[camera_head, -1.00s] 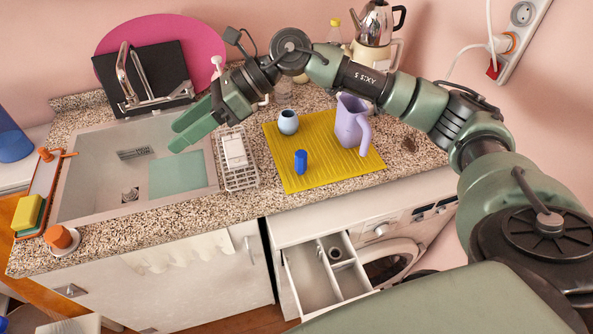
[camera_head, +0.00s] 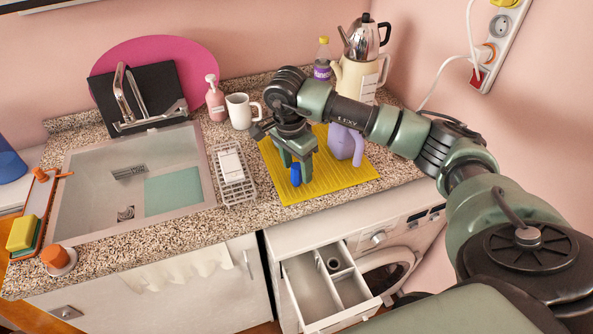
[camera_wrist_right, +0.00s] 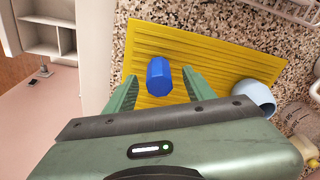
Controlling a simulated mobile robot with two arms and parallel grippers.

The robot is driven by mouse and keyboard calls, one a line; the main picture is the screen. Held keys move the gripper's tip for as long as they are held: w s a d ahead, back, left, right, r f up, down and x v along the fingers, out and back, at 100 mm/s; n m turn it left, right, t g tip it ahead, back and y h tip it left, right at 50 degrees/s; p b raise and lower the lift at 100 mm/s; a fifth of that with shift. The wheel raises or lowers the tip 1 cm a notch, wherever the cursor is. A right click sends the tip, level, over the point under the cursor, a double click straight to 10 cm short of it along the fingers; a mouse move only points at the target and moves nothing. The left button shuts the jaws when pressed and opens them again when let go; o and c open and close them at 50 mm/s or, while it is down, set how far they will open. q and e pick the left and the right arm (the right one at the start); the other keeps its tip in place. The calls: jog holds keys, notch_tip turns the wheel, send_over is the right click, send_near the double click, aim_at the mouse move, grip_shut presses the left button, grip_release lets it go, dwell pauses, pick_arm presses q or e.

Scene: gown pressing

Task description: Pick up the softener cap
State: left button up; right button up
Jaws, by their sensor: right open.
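A small blue cap (camera_head: 296,174), which fits the softener cap, stands on the yellow ribbed mat (camera_head: 340,180). My right gripper (camera_head: 295,164) is over it, pointing down, with its green fingers open. In the right wrist view the blue cap (camera_wrist_right: 159,76) shows between the two open fingertips (camera_wrist_right: 160,78), with a gap on each side. Whether the fingers are low enough to straddle it is hard to tell. My left gripper is not in view.
A lilac jug (camera_head: 340,143) stands right of my right gripper. A wire rack (camera_head: 233,177) and the sink (camera_head: 90,190) lie left. An open washer drawer (camera_head: 318,293) is below the counter.

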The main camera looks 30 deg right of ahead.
aim_at(298, 174)
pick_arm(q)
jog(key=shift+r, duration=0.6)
pick_arm(e)
jog(key=shift+d+f, duration=0.15)
jog(key=shift+f, duration=1.35)
grip_shut()
jog(key=shift+r, duration=0.15)
